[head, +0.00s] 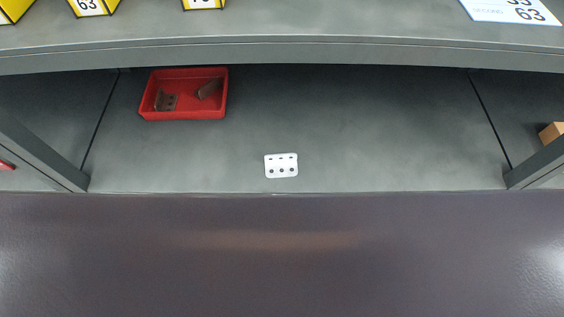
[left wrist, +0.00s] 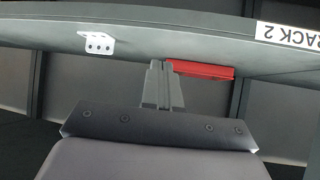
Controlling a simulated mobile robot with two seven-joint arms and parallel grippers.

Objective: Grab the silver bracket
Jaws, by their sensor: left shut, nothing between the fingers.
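The silver bracket (head: 281,166) is a small pale plate with several holes, lying on the grey shelf (head: 370,130) near its front edge. In the left wrist view the bracket (left wrist: 97,42) shows at upper left, with a bent L-shaped profile. My left gripper (left wrist: 158,65) is shut and empty in the left wrist view. It appears to the right of the bracket and apart from it. Neither gripper shows in the head view, and my right gripper is in no view.
A red bin (head: 184,115) with brownish metal parts stands on the shelf, left of and behind the bracket. Uprights (head: 535,168) bound the bay at both sides. The shelf around the bracket is clear.

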